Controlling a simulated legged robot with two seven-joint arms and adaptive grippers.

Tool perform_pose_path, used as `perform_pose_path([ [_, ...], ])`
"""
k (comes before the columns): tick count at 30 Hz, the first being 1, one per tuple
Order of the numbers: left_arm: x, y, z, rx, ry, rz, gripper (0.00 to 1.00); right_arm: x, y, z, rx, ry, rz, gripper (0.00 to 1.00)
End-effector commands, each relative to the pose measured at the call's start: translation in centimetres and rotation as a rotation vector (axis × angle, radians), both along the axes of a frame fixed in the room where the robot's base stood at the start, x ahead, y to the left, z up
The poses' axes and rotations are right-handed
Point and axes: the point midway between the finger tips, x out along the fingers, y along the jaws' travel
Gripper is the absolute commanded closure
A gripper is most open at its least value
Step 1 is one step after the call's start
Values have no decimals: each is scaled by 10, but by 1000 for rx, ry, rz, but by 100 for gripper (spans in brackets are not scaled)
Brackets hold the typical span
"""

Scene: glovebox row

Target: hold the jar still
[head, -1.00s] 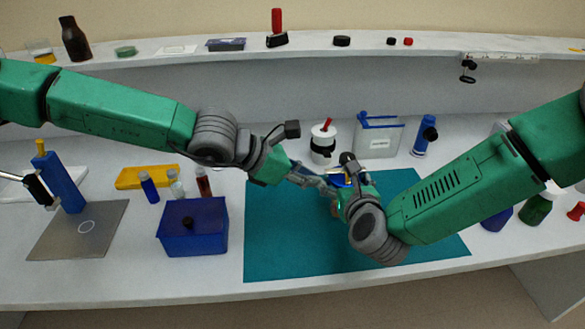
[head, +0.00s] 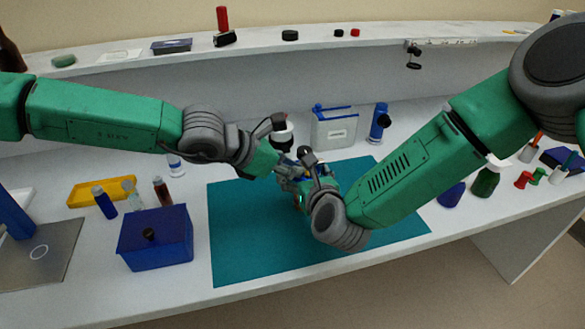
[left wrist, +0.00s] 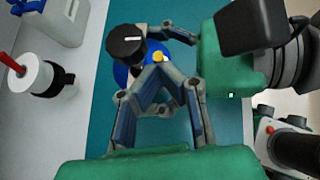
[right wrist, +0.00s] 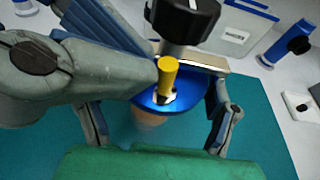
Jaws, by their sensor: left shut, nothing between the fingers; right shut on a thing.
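A round blue thing, which I take for the jar (right wrist: 189,107), is between the fingers of my right gripper (right wrist: 165,130). A yellow peg (right wrist: 168,70) stands up from it, and a black knob (right wrist: 185,14) on a grey stem rises behind the peg. The left wrist view also shows the knob (left wrist: 126,42), the peg (left wrist: 158,55) and part of the blue jar (left wrist: 120,73). My left gripper (left wrist: 158,70) is shut and empty, its tips close by the peg; contact is unclear. In the head view the arms hide most of the jar.
A teal mat (head: 250,250) lies below the grippers, its front part clear. A blue box (head: 155,240), small bottles (head: 104,202) and a yellow tray (head: 88,190) stand left. A white container (head: 335,128) and a blue cylinder (head: 379,122) stand behind.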

Motion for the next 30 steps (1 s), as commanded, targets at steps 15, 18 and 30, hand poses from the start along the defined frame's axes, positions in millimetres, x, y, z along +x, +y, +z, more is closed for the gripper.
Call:
perform_pose_path([
  [15,1,-3,3,83,23,0,100,0,0,0,0,1,0,62],
  [18,1,-3,3,103,29,1,100,0,0,0,0,1,0,62],
  [30,3,-10,8,263,78,0,100,0,0,0,0,1,1,62],
])
